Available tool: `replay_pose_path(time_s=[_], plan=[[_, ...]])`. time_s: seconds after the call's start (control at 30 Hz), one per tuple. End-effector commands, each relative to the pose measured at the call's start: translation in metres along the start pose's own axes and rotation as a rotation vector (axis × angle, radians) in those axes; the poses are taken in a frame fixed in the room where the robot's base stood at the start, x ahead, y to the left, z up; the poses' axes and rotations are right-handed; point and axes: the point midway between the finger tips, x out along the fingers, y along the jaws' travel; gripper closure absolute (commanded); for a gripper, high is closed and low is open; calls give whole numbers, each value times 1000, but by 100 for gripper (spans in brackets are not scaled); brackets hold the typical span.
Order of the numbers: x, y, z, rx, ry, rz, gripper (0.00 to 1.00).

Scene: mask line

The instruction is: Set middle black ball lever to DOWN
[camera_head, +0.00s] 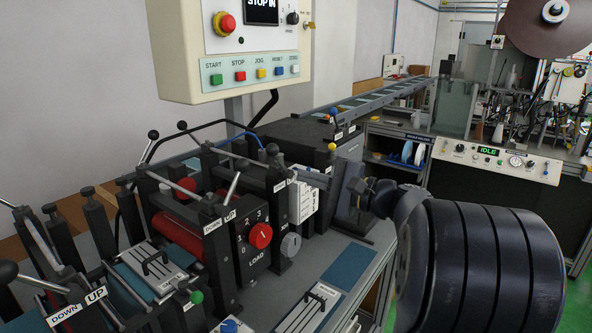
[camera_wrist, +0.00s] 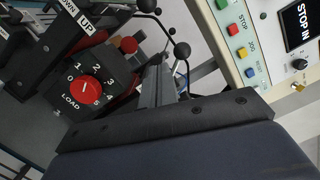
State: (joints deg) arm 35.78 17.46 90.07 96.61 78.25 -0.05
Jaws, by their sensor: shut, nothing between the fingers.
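Several black-ball levers show in the head view. One black-ball lever (camera_head: 240,164) has a pale rod rising above a DOWN/UP plate (camera_head: 220,223). Another black ball (camera_head: 272,149) sits close to the tip of my gripper (camera_head: 282,167); I cannot tell whether they touch. A further black-ball lever (camera_head: 7,271) is at the far left by its own DOWN/UP plate. I cannot tell for sure which is the middle one. In the wrist view my gripper (camera_wrist: 158,65) appears shut and empty, with a black ball (camera_wrist: 182,50) beside its tip.
A red LOAD dial (camera_head: 261,236) and a grey dial (camera_head: 291,245) stand below the levers. The control panel (camera_head: 240,75) hangs above at the back. Two more black-ball rods (camera_head: 182,125) stand behind. A rail (camera_head: 375,95) runs back to the right.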

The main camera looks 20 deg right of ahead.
Motion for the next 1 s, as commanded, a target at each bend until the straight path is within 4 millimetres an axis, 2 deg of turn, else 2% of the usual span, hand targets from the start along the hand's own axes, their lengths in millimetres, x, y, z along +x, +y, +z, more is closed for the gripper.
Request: replay_pose_path(time_s=[0.4,0.5,0.63,1.0], plan=[[87,-1,2,3,-4,5,100],[88,-2,21,1,-3,3,100],[91,0,33,1,-1,4,100],[92,1,40,1,0,3,100]])
